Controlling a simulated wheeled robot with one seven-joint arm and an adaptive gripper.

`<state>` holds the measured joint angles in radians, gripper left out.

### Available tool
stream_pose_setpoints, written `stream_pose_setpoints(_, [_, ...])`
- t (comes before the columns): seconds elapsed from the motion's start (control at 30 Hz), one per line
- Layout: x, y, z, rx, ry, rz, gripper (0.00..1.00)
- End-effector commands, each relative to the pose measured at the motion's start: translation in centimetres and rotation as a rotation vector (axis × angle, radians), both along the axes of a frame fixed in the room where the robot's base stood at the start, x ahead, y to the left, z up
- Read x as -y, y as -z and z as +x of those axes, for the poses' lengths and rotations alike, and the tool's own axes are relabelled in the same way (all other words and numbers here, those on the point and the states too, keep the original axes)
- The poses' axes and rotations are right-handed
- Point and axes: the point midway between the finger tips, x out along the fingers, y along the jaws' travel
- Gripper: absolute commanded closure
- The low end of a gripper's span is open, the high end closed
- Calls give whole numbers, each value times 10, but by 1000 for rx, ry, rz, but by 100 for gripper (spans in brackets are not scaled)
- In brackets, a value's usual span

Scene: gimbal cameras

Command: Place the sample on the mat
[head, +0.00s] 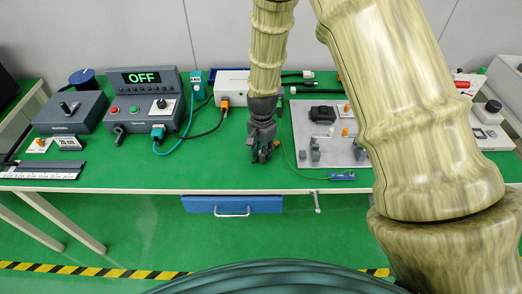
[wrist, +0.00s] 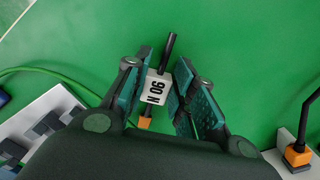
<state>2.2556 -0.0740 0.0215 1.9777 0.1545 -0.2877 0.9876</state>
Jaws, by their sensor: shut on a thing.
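My gripper (head: 262,150) is low over the green table, left of the grey plate. In the wrist view its two teal-padded fingers (wrist: 163,88) are shut on a small piece, probably the sample (wrist: 156,90). The piece has a white label with black characters, a black rod at one end and an orange part at the other. The fingers hide some of its sides. I cannot tell for sure which surface is the mat; the grey plate (head: 304,158) at the right of the gripper is one flat surface in view.
A control box (head: 145,107) reading OFF stands left, with cables. Small parts and a black block (head: 322,113) stand on the grey plate. A white box (head: 232,86) is behind my gripper. A blue-handled tool (head: 342,177) lies near the front edge.

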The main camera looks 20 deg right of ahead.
Motion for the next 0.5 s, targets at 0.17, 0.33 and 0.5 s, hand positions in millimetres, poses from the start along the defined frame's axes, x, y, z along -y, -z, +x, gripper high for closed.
stream_pose_setpoints(0.17, [0, 1, 0, 0, 0, 0, 98])
stream_pose_setpoints(0.33, [0, 3, 0, 0, 0, 0, 60])
stream_pose_setpoints(0.5, [0, 2, 0, 0, 0, 0, 53])
